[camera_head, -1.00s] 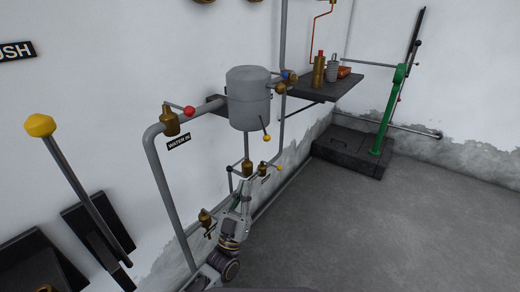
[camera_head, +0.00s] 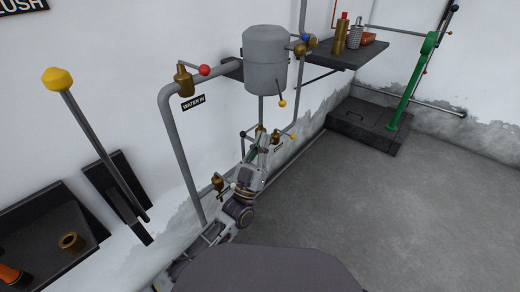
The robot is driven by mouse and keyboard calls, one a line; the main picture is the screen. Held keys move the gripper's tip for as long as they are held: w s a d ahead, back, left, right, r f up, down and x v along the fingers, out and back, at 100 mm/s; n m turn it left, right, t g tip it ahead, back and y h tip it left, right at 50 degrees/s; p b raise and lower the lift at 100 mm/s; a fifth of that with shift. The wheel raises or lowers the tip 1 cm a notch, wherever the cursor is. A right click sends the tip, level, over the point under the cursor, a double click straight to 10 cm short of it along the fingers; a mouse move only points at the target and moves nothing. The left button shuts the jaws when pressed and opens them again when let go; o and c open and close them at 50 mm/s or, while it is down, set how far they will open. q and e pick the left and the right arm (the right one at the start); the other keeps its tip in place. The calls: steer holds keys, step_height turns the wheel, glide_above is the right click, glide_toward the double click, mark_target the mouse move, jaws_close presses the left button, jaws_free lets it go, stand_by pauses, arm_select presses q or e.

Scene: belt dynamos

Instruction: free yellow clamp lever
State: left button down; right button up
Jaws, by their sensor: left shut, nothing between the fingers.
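A lever with a small yellow ball knob (camera_head: 282,103) hangs below the grey tank (camera_head: 265,60). A second, smaller yellow knob (camera_head: 293,137) shows on the low pipework beside brass fittings. I cannot tell for sure which one is the clamp lever. My left gripper (camera_head: 259,151) is shut and empty, low beside the wall, close to the low pipework and below the hanging lever. Its fingertips are small and partly lost against the pipes, so I cannot tell whether they touch anything. My right gripper is out of view.
A red-knobbed brass valve (camera_head: 184,80) sits on the inlet pipe. A large lever with a yellow cap (camera_head: 58,80) stands at left. A dark shelf (camera_head: 345,55) holds several items at the back. Open floor (camera_head: 400,220) lies to the right.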

arm_select(q)
steer(key=w+d+r+b, duration=0.3)
steer(key=w+r, duration=0.2)
steer(key=w, duration=0.2)
steer(key=shift+w+d, duration=0.2)
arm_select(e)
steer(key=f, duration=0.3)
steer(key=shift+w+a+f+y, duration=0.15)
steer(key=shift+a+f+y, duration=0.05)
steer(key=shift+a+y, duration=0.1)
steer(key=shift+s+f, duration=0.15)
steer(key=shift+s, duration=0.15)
arm_select(q)
steer(key=shift+w+d+f, duration=0.1)
steer(key=shift+w+d, duration=0.05)
steer(key=shift+w, duration=0.05)
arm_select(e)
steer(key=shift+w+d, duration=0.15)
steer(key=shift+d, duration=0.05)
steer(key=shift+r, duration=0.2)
